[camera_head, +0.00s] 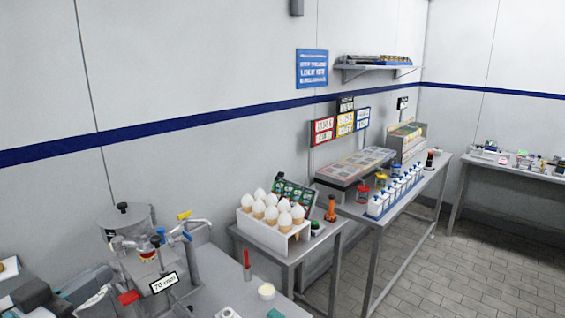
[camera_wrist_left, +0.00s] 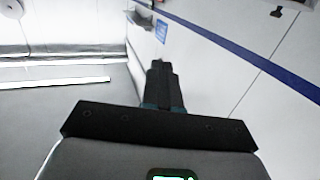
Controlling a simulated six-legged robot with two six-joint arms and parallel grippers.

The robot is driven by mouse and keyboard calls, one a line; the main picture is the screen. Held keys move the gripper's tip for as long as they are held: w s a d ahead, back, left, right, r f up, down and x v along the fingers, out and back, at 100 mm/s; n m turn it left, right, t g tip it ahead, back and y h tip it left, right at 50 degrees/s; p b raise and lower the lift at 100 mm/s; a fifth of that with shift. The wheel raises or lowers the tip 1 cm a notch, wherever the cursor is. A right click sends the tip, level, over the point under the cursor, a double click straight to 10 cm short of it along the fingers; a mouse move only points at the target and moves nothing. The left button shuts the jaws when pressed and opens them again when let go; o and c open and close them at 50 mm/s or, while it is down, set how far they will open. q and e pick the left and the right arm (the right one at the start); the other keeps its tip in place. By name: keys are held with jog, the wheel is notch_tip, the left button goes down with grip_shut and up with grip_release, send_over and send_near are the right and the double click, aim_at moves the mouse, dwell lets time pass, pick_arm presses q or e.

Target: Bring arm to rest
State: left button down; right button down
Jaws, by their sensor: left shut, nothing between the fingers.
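My left gripper (camera_wrist_left: 160,68) shows in the left wrist view, its dark fingers together and nothing between them. It points towards the wall, clear of any object. My right gripper is not in view. No object is held.
A machine with a metal bowl (camera_head: 132,218) and a red handle (camera_head: 129,297) stands at lower left. A white rack (camera_head: 262,233) of cones with white tops is on a small table. White bottles (camera_head: 397,191) line a long table. The tiled floor (camera_head: 470,270) at right is clear.

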pick_arm(q)
jog(key=w+d+f+n+g+y, duration=0.1)
jog(key=w+f+n, duration=0.15)
jog(key=f, duration=0.55)
jog(key=w+d+f+n+g, duration=0.15)
jog(key=w+f, duration=0.25)
jog(key=f, duration=0.5)
jog(key=s+d+f+n+g, duration=0.1)
jog(key=d+f+g, duration=0.15)
jog(key=f, duration=0.55)
jog(key=s+d+f+n+g, duration=0.1)
jog(key=d+f, duration=0.2)
jog(key=f, duration=0.4)
jog(key=s+d+f+g, duration=0.5)
jog(key=s+f, duration=0.5)
jog(key=s+d+f+g, duration=0.5)
jog(key=s+f, duration=0.4)
notch_tip(320, 180, down, 11)
jog(key=b, duration=1)
jog(key=shift+s+y, duration=0.25)
jog(key=shift+y, duration=0.05)
jog(key=shift+s+d+r, duration=0.1)
